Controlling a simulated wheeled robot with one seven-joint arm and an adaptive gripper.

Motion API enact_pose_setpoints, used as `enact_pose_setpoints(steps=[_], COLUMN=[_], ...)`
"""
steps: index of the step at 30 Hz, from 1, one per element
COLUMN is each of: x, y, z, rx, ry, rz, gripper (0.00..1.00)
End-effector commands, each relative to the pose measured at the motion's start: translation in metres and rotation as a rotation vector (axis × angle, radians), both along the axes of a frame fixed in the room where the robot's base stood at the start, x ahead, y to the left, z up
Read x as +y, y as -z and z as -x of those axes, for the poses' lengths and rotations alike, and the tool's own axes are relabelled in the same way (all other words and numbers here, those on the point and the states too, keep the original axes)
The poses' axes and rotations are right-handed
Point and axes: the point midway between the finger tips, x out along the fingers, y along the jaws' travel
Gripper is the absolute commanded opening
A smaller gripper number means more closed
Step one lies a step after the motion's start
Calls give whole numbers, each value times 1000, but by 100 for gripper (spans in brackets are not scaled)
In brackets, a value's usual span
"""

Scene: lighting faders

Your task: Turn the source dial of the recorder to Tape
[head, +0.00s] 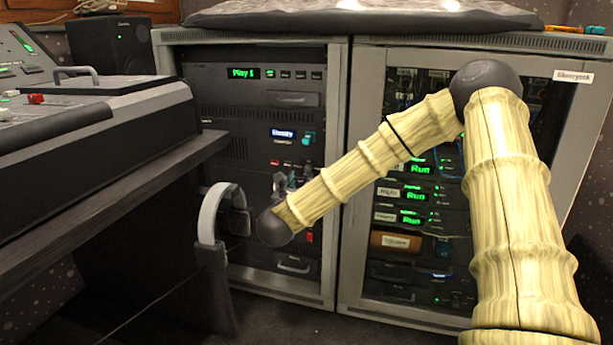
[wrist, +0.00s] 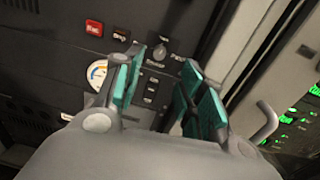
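The recorder's dark front panel (wrist: 65,50) fills the left and middle of the wrist view. Its round grey source dial (wrist: 160,52) has small white lettering around it. The lettering is too blurred to read surely, so I cannot tell the dial's setting. My gripper (wrist: 161,66) points at the panel with its teal-padded fingers apart and nothing between them. The dial shows in the gap between the fingertips, just beyond them; no contact is visible. In the head view, my arm reaches to the left rack and the fingers are not clear there.
The recorder also has a red button (wrist: 94,28), a dark button beside it and a round white meter (wrist: 97,72). The right rack (head: 349,255) stands close beside the left one.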

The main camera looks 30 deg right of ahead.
Motion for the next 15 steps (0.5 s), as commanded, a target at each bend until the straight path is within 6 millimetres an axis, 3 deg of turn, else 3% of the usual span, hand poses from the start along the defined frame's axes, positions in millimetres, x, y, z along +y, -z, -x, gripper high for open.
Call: enact_pose_setpoints(steps=[15], x=[-52], y=[2], z=[-50], rx=[1], ry=[1], rz=[2], gripper=[40])
